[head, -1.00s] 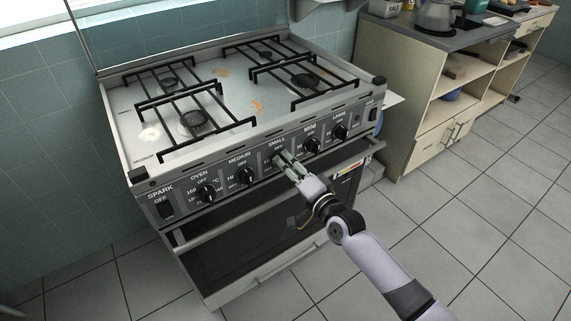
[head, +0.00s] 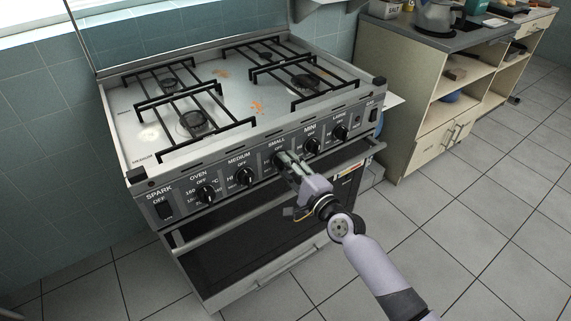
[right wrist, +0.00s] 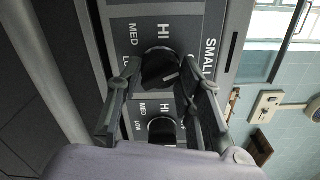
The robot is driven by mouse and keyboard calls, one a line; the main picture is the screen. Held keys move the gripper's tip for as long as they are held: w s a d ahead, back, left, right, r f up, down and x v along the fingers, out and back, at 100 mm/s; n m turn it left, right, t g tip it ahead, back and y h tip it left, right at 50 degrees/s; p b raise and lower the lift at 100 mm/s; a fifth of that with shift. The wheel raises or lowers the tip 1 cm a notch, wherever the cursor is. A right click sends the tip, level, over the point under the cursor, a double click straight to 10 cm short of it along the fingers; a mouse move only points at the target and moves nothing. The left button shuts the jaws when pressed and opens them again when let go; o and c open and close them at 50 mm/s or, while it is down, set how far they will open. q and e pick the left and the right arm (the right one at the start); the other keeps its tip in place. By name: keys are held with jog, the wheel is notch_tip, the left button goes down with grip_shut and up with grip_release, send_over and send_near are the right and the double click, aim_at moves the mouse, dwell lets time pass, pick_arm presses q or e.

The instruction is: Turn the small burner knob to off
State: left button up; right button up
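The small burner knob (right wrist: 160,68) is a dark round knob on the stove's front panel, under the label SMALL. In the right wrist view it sits between the two fingers of my right gripper (right wrist: 158,80), with a pale mark on its face towards the lower right. The fingers look open, one on each side of the knob; contact is not clear. HI and MED show beside the knob; its OFF mark is hidden in this view. In the head view my right gripper (head: 283,160) covers most of the knob. My left gripper is not in view.
Neighbouring knobs are the medium knob (head: 246,176) to the left and the mini knob (head: 312,146) to the right, both close by. The oven door handle (head: 205,236) runs below the panel. A cabinet (head: 405,120) stands to the right. The floor is clear.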

jog(key=o, duration=0.4)
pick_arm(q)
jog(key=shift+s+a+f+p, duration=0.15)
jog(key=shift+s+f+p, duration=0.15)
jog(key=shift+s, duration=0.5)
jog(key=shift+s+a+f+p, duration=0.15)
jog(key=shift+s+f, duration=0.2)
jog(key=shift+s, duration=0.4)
pick_arm(e)
jog(key=shift+n, duration=7.8)
